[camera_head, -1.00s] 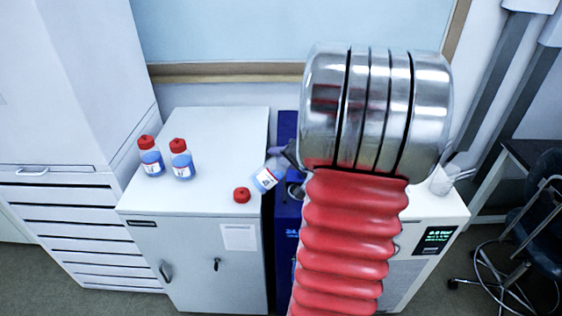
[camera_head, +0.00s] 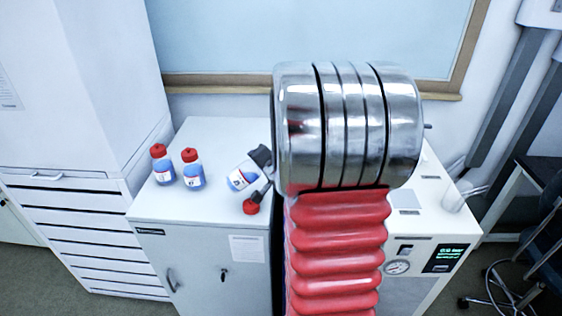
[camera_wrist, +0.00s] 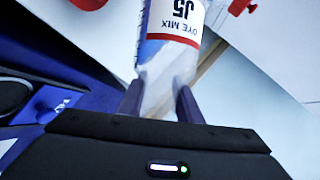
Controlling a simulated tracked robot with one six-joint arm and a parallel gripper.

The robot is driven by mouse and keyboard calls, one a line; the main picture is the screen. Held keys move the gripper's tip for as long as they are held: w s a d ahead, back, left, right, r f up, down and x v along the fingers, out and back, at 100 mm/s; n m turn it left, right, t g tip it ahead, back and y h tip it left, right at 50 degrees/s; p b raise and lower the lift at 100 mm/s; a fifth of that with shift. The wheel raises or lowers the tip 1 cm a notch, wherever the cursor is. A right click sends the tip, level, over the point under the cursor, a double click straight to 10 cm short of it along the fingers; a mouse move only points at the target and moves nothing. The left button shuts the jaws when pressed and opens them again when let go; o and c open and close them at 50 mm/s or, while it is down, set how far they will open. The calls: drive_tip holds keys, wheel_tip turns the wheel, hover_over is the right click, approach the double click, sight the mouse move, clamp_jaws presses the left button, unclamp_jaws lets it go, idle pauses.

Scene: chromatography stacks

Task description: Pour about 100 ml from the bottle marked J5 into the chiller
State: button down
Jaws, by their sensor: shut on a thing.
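My gripper (camera_wrist: 160,95) is shut on the J5 bottle (camera_wrist: 177,35), whose white "DYE MIX J5" label faces the wrist camera. In the head view this bottle (camera_head: 241,179) is tilted, with blue liquid in its lower-left part, above the right side of the white cabinet top. The fingers grip its clear narrower end. A red cap (camera_head: 251,208) is on or just above the cabinet top, close to the bottle.
Two red-capped bottles with blue liquid, one (camera_head: 163,166) left of the other (camera_head: 193,170), stand on the white cabinet (camera_head: 215,138). A white instrument (camera_head: 425,226) with a gauge and display stands right of my arm. A wall board (camera_head: 215,40) is behind.

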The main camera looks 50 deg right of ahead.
drive_tip(key=w+a+f+n+y, duration=0.1)
drive_tip(key=w+a, duration=0.4)
drive_tip(key=a, duration=1.2)
drive_tip(key=w+a+f+n+y, duration=0.1)
drive_tip(key=w+a+n+y, duration=0.2)
drive_tip(key=a, duration=1.4)
drive_tip(key=shift+w+t+y, duration=0.4)
drive_tip(key=shift+w, duration=0.45)
drive_tip(key=shift+s, duration=0.1)
